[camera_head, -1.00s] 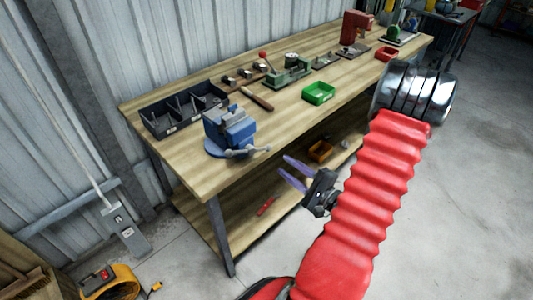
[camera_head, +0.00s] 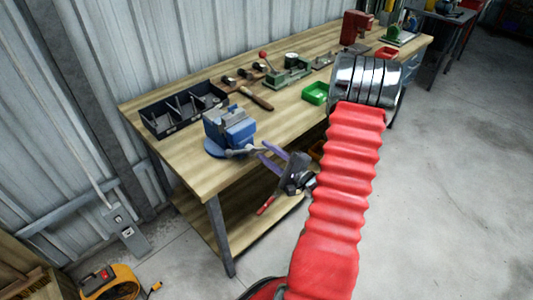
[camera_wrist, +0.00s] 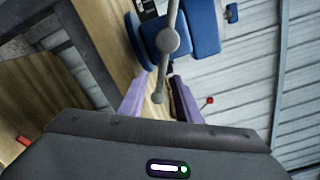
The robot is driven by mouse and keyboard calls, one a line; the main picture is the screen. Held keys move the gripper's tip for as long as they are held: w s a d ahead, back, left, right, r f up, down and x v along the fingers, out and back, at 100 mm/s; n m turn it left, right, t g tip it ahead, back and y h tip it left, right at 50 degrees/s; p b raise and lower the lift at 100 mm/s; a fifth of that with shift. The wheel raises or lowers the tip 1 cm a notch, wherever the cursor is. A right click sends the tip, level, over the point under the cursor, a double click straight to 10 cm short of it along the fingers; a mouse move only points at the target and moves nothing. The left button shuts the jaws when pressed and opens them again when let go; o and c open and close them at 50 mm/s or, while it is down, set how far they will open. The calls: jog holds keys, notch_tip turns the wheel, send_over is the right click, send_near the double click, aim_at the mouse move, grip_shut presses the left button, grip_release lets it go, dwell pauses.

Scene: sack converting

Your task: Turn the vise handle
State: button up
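The blue vise (camera_head: 228,128) sits on the near left corner of the wooden bench, and it also shows at the top of the wrist view (camera_wrist: 203,30). Its grey handle (camera_head: 238,153) is a bar across the front. In the wrist view the handle (camera_wrist: 164,70) runs down from the top edge, past a round hub, to a ball end. My gripper (camera_head: 263,151) has purple fingers and is just right of the handle. In the wrist view its fingers stand apart on either side of the ball end, with gaps visible. Whether they touch it I cannot tell.
A black divided bin (camera_head: 184,110) stands behind the vise. A hammer (camera_head: 256,98), a green press (camera_head: 289,72) and a green tray (camera_head: 316,93) lie farther along the bench. A lower shelf (camera_head: 232,222) is under the bench top. The concrete floor at right is clear.

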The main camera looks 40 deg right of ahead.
jog(key=shift+c, duration=0.5)
grip_shut()
jog(key=shift+f, duration=0.1)
